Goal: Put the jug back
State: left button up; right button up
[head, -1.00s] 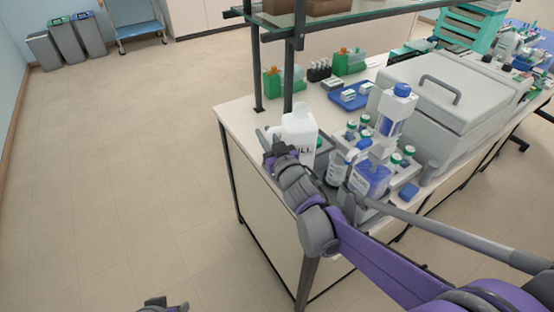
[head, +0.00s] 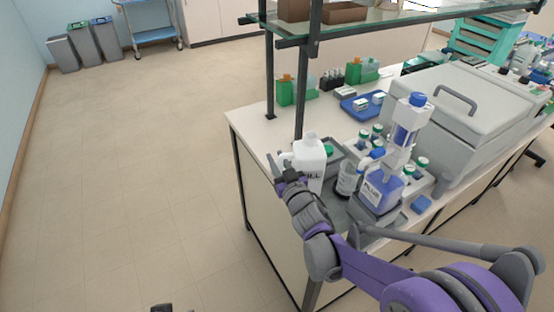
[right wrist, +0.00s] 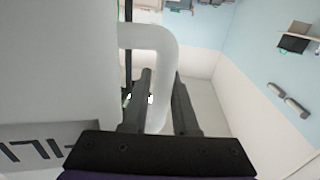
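The white jug (head: 310,160) with dark lettering stands upright at the near left corner of the bench (head: 252,122). My right gripper (head: 280,175) is at its left side. In the right wrist view, the jug's white handle (right wrist: 162,60) passes between the two dark fingers of my right gripper (right wrist: 160,90), which are closed around it. The jug's wall (right wrist: 55,70) fills the left of that view. Whether its base touches the bench is hidden by my right arm. Only a small tip of my left gripper (head: 161,308) shows at the bottom edge.
Right of the jug stand a grey tray (head: 340,152), a blue-capped wash bottle (head: 346,180), a dispenser with blue liquid (head: 381,188) and several green-capped bottles. A large grey lidded machine (head: 455,115) is behind. A shelf post (head: 300,110) rises behind the jug. The floor at left is clear.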

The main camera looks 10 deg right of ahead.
aim_at(299, 165)
jog(key=o, duration=0.3)
jog(key=shift+r, duration=0.1)
jog(key=b+v, duration=0.1)
jog(key=v, duration=1.1)
jog(key=shift+r, duration=0.15)
